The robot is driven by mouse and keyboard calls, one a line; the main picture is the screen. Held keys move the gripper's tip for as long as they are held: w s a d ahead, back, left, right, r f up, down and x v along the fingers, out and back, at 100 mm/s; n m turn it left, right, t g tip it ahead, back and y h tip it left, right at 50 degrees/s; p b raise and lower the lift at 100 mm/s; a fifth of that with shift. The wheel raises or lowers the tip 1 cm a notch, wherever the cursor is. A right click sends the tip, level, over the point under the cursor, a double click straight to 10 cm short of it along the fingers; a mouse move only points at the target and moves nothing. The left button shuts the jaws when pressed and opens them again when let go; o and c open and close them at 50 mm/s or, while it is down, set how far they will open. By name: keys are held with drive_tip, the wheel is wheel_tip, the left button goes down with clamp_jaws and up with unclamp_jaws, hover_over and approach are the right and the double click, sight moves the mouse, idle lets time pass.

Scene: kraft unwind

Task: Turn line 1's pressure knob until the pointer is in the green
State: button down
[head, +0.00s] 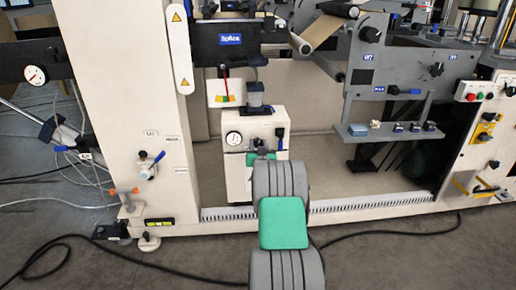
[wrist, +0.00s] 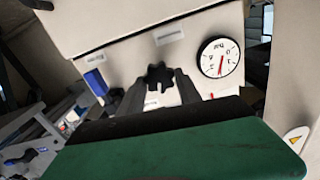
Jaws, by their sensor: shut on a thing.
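The black lobed pressure knob (wrist: 158,72) is on the pale front of a cabinet in the wrist view. My gripper (wrist: 160,84) has its two dark fingers closed around the knob's sides. A round white gauge (wrist: 219,57) sits right of the knob; its red pointer is near vertical, and I cannot make out a green band there. In the head view the gauge (head: 233,138) is on the small white cabinet (head: 236,175), too small to read. My arm covers part of that cabinet, and the fingers are mostly hidden there. I cannot read which line the labels name.
A blue handle (wrist: 95,82) is left of the knob in the wrist view. Another gauge (head: 35,75) is at far left in the head view. A machine column (head: 130,100) stands left of the cabinet. A black cable (head: 110,262) lies on the floor.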

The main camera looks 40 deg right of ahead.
drive_tip(key=m+b, duration=0.1)
drive_tip(key=m, duration=0.3)
drive_tip(key=shift+f+m+b, duration=0.1)
drive_tip(key=shift+m+b, duration=0.2)
drive_tip(key=shift+d+m+b, duration=0.15)
drive_tip(key=shift+m+b, duration=0.35)
drive_tip(key=shift+m, duration=1.4)
drive_tip(key=c, duration=0.8)
unclamp_jaws()
drive_tip(key=shift+c, duration=0.2)
drive_tip(key=shift+s, duration=0.15)
drive_tip(key=p+v, duration=0.2)
drive_tip(key=v, duration=0.5)
drive_tip(key=shift+s+a+p, duration=0.25)
drive_tip(key=shift+a+p, duration=0.05)
